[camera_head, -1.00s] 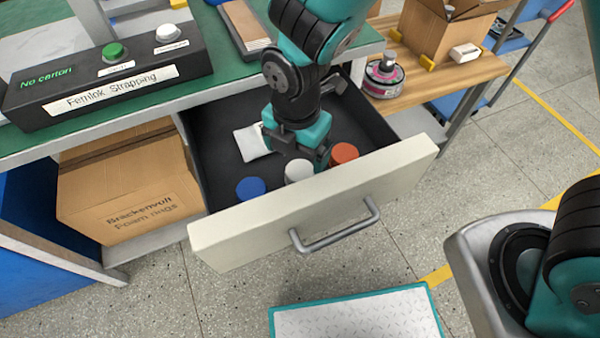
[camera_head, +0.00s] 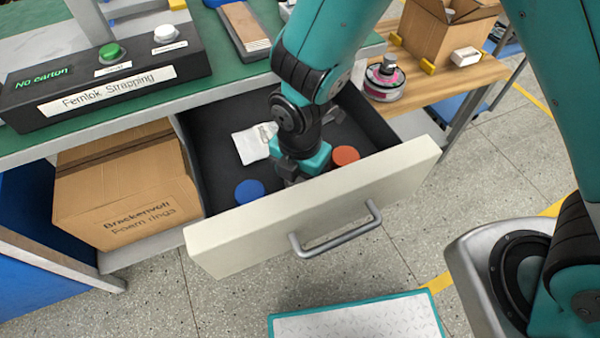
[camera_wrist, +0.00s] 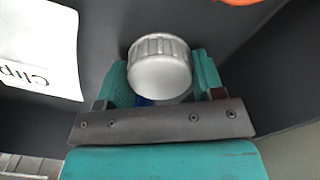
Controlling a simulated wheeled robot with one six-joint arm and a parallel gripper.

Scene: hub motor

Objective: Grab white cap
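The white cap (camera_wrist: 160,75) has a ribbed side and shows in the wrist view between the two teal fingers of my gripper (camera_wrist: 160,85). The fingers stand close on either side of it; I cannot tell whether they press on it. In the head view my gripper (camera_head: 292,178) points down into the open drawer, close behind its front panel, and hides nearly all of the white cap. A blue cap (camera_head: 250,191) lies to the left and an orange-red cap (camera_head: 345,156) to the right.
The drawer's pale front panel (camera_head: 320,212) stands close in front of my gripper. A white labelled packet (camera_head: 252,144) lies behind and left of it in the drawer, and shows in the wrist view (camera_wrist: 40,50). The green worktop (camera_head: 225,70) edges the drawer's back.

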